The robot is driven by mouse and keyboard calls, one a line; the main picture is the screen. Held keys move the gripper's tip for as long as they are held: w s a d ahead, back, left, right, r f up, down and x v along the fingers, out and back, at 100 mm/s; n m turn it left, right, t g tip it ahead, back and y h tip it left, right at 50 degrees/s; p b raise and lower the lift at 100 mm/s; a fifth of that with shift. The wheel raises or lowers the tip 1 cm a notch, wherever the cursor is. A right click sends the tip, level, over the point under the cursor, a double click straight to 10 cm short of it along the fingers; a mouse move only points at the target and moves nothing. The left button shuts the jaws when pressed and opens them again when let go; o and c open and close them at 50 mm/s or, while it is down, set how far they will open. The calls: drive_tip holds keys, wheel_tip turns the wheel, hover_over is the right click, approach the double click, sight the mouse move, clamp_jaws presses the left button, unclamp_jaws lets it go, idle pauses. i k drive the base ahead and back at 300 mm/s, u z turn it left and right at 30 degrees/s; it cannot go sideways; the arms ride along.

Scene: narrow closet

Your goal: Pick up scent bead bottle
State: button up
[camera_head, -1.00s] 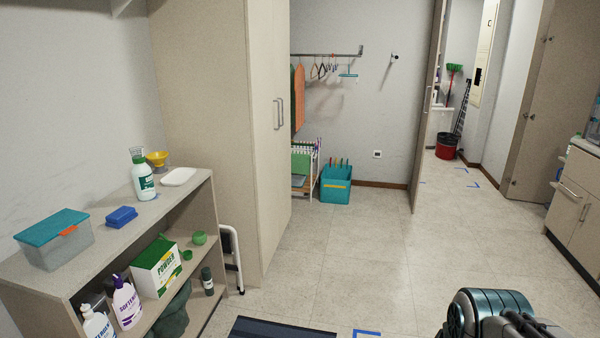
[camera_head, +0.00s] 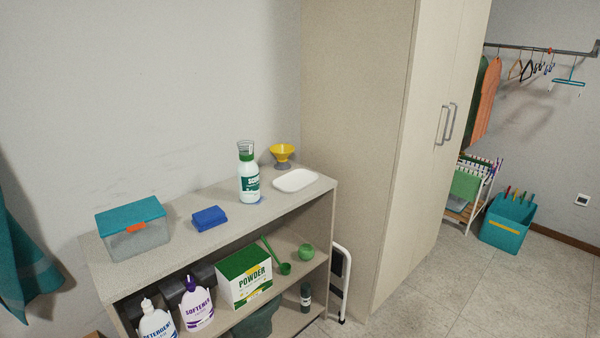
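My gripper is out of view.
Around the white bottle are a yellow funnel-like cup (camera_head: 282,153), a white dish (camera_head: 295,181), a blue block (camera_head: 209,218) and a teal-lidded box (camera_head: 133,230). Below stand detergent (camera_head: 156,322), softener (camera_head: 197,306) and a powder box (camera_head: 245,276).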

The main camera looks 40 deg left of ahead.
sight(248, 171)
drive_tip(key=u, duration=0.45)
drive_tip(key=i, duration=1.55)
drive_tip(key=u, duration=1.6)
drive_tip(key=i, duration=1.35)
drive_tip(key=u, duration=0.65)
